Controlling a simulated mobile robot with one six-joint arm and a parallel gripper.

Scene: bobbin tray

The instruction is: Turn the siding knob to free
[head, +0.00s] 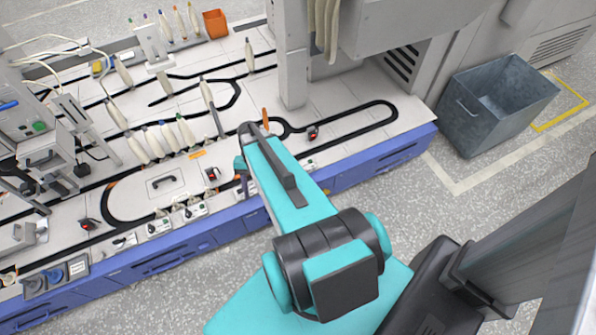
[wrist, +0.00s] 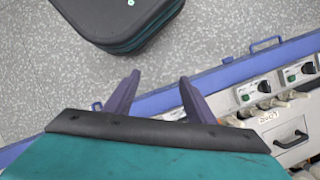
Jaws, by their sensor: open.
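Several small white control boxes with dark knobs line the front edge of the bench. In the head view, two of them, a left box (head: 157,227) and a right box (head: 194,210), stand left of my arm. Two boxes with black knobs and green lights show at the right of the wrist view, a nearer one (wrist: 253,92) and a farther one (wrist: 298,73). I cannot read which is the siding knob or its setting. My gripper (wrist: 157,88) is open and empty, its two purple fingers apart, left of these boxes. In the head view my arm mostly hides it.
The bench has a blue front (head: 155,262) and black curved tracks with upright bobbins. A grey bin (head: 480,110) stands right of the bench.

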